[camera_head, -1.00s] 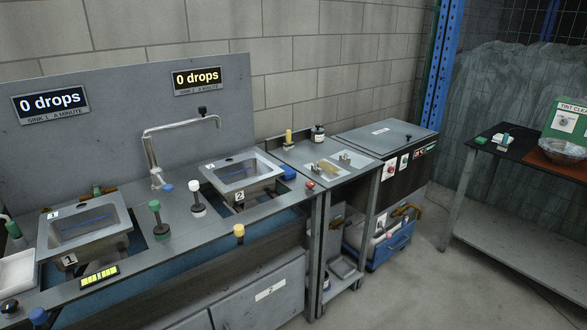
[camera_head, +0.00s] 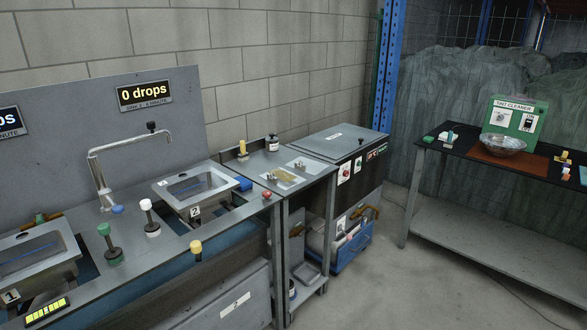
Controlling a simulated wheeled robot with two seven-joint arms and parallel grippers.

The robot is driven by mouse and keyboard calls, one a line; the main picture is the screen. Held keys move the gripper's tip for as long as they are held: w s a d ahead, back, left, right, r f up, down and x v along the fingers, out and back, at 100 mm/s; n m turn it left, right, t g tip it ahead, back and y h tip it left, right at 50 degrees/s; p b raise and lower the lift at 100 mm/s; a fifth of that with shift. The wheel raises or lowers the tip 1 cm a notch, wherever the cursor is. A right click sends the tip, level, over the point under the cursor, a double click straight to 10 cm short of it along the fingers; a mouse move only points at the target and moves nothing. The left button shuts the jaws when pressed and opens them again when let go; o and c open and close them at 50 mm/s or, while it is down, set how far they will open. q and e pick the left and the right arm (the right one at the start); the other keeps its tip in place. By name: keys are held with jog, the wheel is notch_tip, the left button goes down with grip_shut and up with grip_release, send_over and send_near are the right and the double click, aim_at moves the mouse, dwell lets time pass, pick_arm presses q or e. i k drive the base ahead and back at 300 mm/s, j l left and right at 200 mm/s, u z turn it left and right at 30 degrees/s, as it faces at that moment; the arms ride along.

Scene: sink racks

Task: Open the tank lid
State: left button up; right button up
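The tank (camera_head: 350,190) is a dark, box-shaped unit right of the sink bench, with a red button and labels on its front. Its grey lid (camera_head: 336,143) lies flat on top and is shut. A small white label sits near the lid's back edge, and a small dark knob is at its front right. Neither of my grippers shows in the head view.
The sink bench (camera_head: 150,258) with two sinks fills the left. A small steel cart (camera_head: 320,171) stands between bench and tank. A blue crate (camera_head: 352,250) is on the floor below the tank. A dark table (camera_head: 466,158) holds a green tint cleaner box (camera_head: 530,123). Floor between is clear.

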aim_at(336, 142)
jog(key=z, duration=0.25)
jog(key=i+z, duration=0.4)
jog(key=i+j+z, duration=0.1)
jog(key=z, duration=0.3)
jog(key=i+j+z, duration=0.25)
jog(key=z, duration=0.2)
jog(key=i+j+z, duration=0.1)
jog(key=i+j, duration=0.75)
jog(key=j, duration=0.1)
